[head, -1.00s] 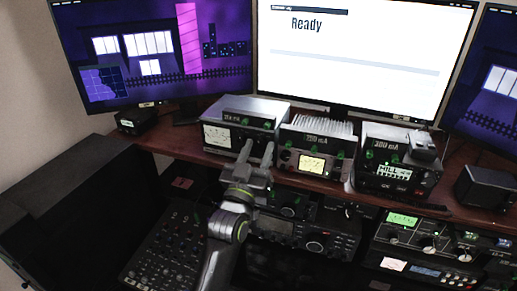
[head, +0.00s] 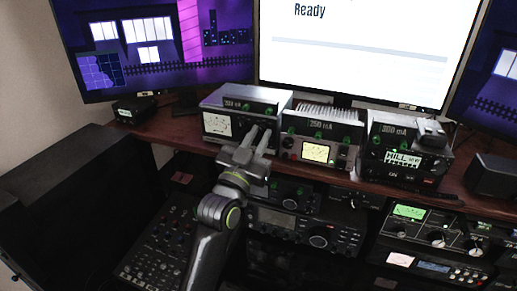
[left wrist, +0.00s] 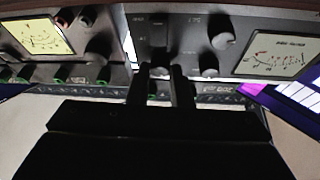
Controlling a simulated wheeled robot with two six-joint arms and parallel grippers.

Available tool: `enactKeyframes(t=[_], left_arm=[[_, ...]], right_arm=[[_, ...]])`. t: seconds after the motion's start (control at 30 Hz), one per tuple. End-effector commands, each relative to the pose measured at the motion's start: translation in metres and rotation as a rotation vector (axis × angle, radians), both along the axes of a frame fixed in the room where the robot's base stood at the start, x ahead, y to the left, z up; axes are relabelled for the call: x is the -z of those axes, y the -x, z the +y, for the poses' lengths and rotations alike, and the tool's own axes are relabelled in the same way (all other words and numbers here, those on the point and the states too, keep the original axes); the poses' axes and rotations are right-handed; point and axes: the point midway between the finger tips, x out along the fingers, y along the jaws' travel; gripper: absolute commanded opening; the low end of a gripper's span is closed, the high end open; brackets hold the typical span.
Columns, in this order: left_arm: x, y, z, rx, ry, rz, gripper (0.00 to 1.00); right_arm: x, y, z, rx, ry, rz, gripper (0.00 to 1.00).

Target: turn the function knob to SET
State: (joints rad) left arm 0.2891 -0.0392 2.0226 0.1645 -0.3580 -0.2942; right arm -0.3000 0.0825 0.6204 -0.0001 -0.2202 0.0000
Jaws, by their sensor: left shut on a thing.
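My left gripper (head: 260,135) reaches up to the right part of the front of the left box (head: 240,104), which has a lit meter. In the left wrist view the box appears upside down. There the gripper (left wrist: 161,72) is shut on a small dark knob (left wrist: 160,70) on its panel; the fingers partly hide it. A larger round knob (left wrist: 222,40) and a smaller knob (left wrist: 208,65) sit to its right, beside the meter (left wrist: 280,52). The panel lettering is too small and dark to read, so I cannot tell the knob's setting. My right gripper is not in view.
A middle box (head: 318,138) with a yellow meter and a right box (head: 400,150) with a small display stand on the wooden shelf (head: 470,190). Monitors rise behind. Radios (head: 300,225) and a mixer (head: 160,245) sit below.

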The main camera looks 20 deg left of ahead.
Motion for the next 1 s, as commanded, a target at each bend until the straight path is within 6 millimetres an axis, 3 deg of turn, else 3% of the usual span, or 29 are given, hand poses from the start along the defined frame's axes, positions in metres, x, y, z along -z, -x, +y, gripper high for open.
enactKeyframes(t=[0.03,0.3,0.6,1.0], left_arm=[[0.005,0.000,0.001,0.001,-0.042,-0.006,0.00],[0.002,0.000,0.002,-0.001,-0.253,-0.011,0.00],[0.000,0.000,0.003,0.000,-0.411,-0.014,0.00],[-0.002,0.000,0.003,0.001,-0.466,-0.015,0.00]], right_arm=[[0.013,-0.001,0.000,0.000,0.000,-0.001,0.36],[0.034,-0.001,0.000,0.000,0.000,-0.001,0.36],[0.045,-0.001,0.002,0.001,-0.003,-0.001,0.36],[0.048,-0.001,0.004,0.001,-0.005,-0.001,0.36]])
